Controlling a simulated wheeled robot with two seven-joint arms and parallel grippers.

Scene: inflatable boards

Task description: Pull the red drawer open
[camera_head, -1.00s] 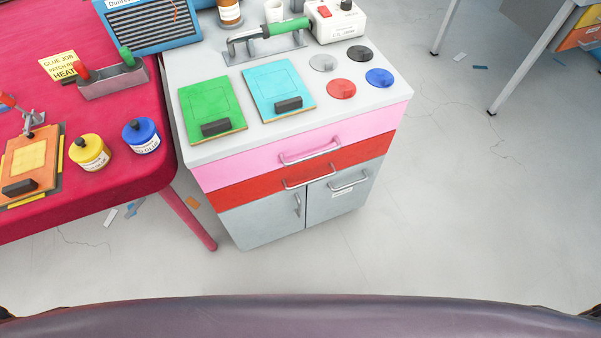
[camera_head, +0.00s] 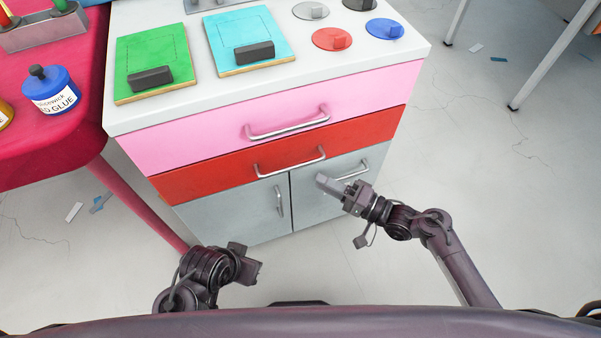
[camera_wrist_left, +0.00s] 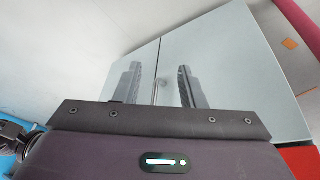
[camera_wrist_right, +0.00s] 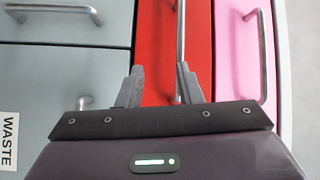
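The red drawer (camera_head: 375,135) is the second drawer down in the cabinet and looks shut, flush with its neighbours. Its silver bar handle (camera_head: 290,164) runs across its front. My right gripper (camera_head: 325,181) is just in front of the cabinet, near the right end of that handle. In the right wrist view its fingers (camera_wrist_right: 160,72) are apart and empty, with the red drawer's handle (camera_wrist_right: 181,40) in line with the right finger. Whether they touch is unclear. My left gripper (camera_head: 250,262) is low at the left; in its wrist view the open fingers (camera_wrist_left: 160,72) face the grey doors.
The pink drawer (camera_head: 200,140) with its handle (camera_head: 288,124) lies directly above. Grey doors (camera_head: 235,212) with handles lie below; one handle (camera_head: 345,172) is close to my right gripper. A red table (camera_head: 60,150) stands at the left.

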